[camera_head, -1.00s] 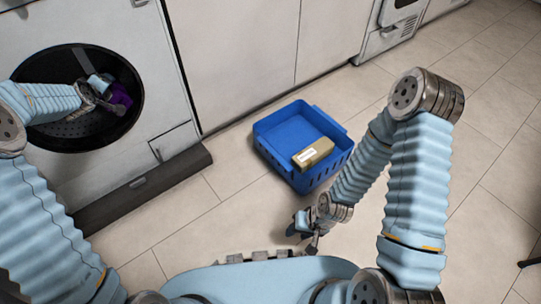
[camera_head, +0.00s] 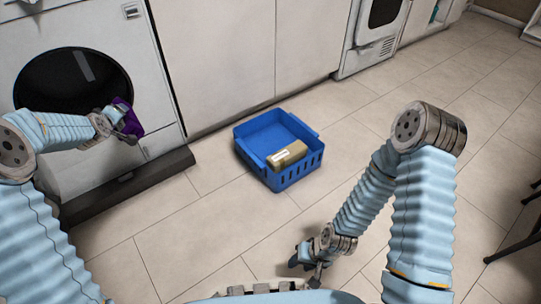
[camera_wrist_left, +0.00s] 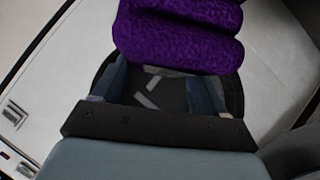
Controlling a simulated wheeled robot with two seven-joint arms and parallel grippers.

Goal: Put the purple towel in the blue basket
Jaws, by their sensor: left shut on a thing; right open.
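The purple towel (camera_head: 130,117) is held in my left gripper (camera_head: 118,115), in front of the right edge of the dark round washer opening. In the left wrist view the towel (camera_wrist_left: 180,35) is a folded purple bundle across the fingertips, and the left gripper (camera_wrist_left: 155,90) is shut on it. The blue basket (camera_head: 256,160) stands on the floor to the right of the towel, with a tan box (camera_head: 287,155) inside it. My right gripper (camera_head: 308,262) is open and empty, low over the floor in front of the basket.
The washer (camera_head: 90,35) with its round opening (camera_head: 72,82) stands at the left, with a dark plinth (camera_head: 130,183) along its foot. White cabinets (camera_head: 240,50) run behind the basket. Dark stool legs (camera_head: 520,235) show at the right edge. Floor between plinth and basket is clear.

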